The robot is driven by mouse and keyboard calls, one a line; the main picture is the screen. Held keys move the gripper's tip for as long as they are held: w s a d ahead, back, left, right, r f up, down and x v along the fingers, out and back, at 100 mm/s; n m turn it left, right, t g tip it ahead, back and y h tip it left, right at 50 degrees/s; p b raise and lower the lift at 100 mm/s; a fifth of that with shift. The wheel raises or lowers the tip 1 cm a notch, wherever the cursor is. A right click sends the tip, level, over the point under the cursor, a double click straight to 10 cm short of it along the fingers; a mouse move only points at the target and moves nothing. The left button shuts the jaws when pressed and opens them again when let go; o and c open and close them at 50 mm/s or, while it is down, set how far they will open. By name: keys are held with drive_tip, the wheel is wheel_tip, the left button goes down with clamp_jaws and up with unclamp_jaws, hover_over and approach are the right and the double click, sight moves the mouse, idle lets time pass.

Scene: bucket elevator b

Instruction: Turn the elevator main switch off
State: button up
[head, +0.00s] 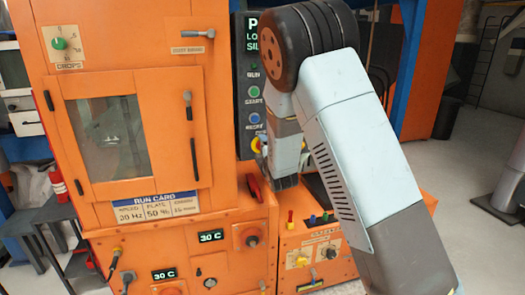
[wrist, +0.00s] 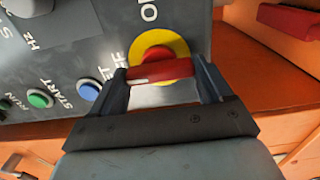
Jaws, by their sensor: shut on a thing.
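The main switch is a red handle (wrist: 160,72) on a yellow disc (wrist: 178,46) set in a dark panel. In the wrist view the handle lies across the picture, its ends between the two fingers of my gripper (wrist: 162,76). My gripper is shut on it. White letters stand above and left of the disc, partly cut off or hidden. In the head view a bit of the yellow disc (head: 255,145) shows beside my gripper (head: 264,147); my arm hides most of the switch.
Blue (wrist: 88,91) and green (wrist: 40,98) buttons sit on the panel left of the switch. A red handle (wrist: 290,20) is on the orange body at right. In the head view, an orange cabinet with a window (head: 112,140) stands left, and a low orange box with knobs (head: 310,250) below.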

drive_tip(key=shift+s+a+f, duration=0.2)
drive_tip(key=shift+a+f, duration=0.05)
drive_tip(key=shift+f, duration=0.1)
drive_tip(key=o, duration=0.7)
drive_tip(key=shift+o, duration=1.4)
drive_tip(key=shift+r, duration=0.1)
drive_tip(key=shift+w+d+r, duration=0.1)
drive_tip(key=v, duration=1.3)
drive_tip(key=shift+s, duration=0.35)
drive_tip(key=shift+d, duration=0.1)
